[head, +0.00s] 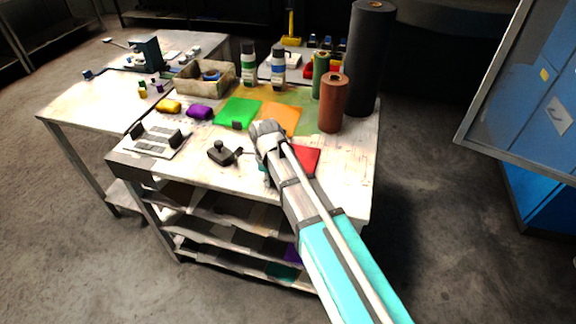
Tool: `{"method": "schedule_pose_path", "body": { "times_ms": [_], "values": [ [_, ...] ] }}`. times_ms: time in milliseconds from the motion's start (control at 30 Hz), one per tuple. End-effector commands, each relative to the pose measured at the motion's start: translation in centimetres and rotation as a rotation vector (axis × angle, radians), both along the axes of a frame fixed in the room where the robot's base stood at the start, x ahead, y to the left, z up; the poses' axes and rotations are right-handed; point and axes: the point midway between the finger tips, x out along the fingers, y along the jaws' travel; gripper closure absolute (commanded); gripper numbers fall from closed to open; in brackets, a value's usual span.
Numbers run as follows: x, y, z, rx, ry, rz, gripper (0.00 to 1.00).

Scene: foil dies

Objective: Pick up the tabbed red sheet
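The red sheet (308,158) lies near the front right edge of the white worktable (345,180). My arm crosses in front of it and hides its left part. No tab can be made out on what shows of it. My arm reaches in from the lower right, and its wrist is over the table just left of the red sheet. My gripper (264,168) is at the arm's end, mostly hidden behind the wrist and forearm. Its fingers do not show clearly, and I cannot see whether it touches or holds anything.
A green sheet (238,112) and an orange sheet (279,118) lie behind my wrist. A brown roll (333,103) and a tall black roll (369,58) stand at the back right. A black handled tool (223,152) lies left of my wrist.

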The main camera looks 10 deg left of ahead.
Motion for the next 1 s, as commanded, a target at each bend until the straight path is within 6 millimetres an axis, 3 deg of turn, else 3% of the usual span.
{"method": "schedule_pose_path", "body": {
  "times_ms": [667, 1000],
  "values": [
    [0.0, 0.0, 0.3, 0.000, 0.000, -0.001, 1.00],
    [0.0, -0.1, 2.2, 0.000, 0.000, -0.001, 1.00]
  ]
}}
